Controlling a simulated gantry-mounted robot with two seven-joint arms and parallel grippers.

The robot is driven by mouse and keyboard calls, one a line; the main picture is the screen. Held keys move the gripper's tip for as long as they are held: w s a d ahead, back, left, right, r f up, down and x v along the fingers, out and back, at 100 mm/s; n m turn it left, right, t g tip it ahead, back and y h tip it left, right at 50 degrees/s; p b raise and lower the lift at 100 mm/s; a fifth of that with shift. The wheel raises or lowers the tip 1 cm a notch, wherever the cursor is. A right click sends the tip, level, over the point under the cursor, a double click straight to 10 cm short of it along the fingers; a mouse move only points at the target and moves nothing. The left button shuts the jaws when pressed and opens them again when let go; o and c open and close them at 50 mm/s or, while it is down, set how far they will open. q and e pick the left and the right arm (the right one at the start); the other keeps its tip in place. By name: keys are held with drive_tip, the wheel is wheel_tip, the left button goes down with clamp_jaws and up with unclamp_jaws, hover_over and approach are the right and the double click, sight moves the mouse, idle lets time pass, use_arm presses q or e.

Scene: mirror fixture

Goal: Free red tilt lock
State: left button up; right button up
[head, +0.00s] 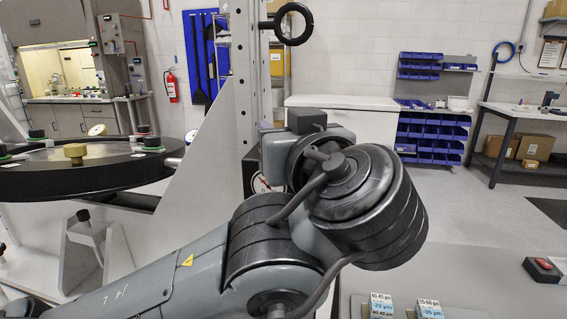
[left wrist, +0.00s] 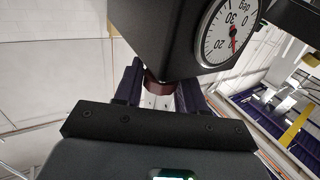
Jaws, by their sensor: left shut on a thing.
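In the left wrist view a dark red knob (left wrist: 157,86), which I take for the tilt lock, sits under a dark housing (left wrist: 160,35). My left gripper (left wrist: 159,90) has its two fingers on either side of the knob and is shut on it. A round white dial (left wrist: 226,32) with a red needle is on the housing beside it. In the head view my left arm hides the gripper and the knob; only part of the dial (head: 261,184) shows. My right gripper is in neither view.
A large round black mirror fixture (head: 60,182) with a brass knob (head: 75,152) stands at left. A grey upright post (head: 240,70) rises behind my arm. Small labelled boxes (head: 381,307) and a red button box (head: 541,269) are on the bench at lower right.

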use_arm(q)
drive_tip(key=n+y+b, duration=0.1)
drive_tip(key=g+y, duration=0.1)
drive_tip(key=shift+d+f+n+y+b, duration=0.1)
drive_tip(key=shift+f+n+y+b, duration=0.2)
drive_tip(key=shift+n+b, duration=0.1)
drive_tip(key=n+g+y+b, duration=0.1)
drive_tip(key=b, duration=0.1)
drive_tip(key=n+y+b, duration=0.1)
drive_tip(key=b, duration=0.2)
drive_tip(key=n+g+y+b, duration=0.1)
drive_tip(key=y+b, duration=0.1)
drive_tip(key=shift+f+g, duration=0.25)
drive_tip(key=shift+g, duration=0.05)
drive_tip(key=shift+r+n+g+y+b, duration=0.15)
drive_tip(key=shift+n+g+y+b, duration=0.15)
drive_tip(key=shift+g+y+b, duration=0.15)
drive_tip(key=shift+r+n+g+y, duration=0.2)
drive_tip(key=shift+n+g+y, duration=0.4)
drive_tip(key=shift+g+y, duration=0.05)
drive_tip(key=shift+n+g+y, duration=0.5)
drive_tip(key=shift+n+g, duration=0.1)
drive_tip(key=shift+g, duration=0.1)
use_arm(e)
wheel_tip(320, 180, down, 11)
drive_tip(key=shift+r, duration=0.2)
use_arm(q)
drive_tip(key=shift+w+n+g, duration=0.1)
drive_tip(key=shift+n+g, duration=0.2)
drive_tip(key=shift+g, duration=0.1)
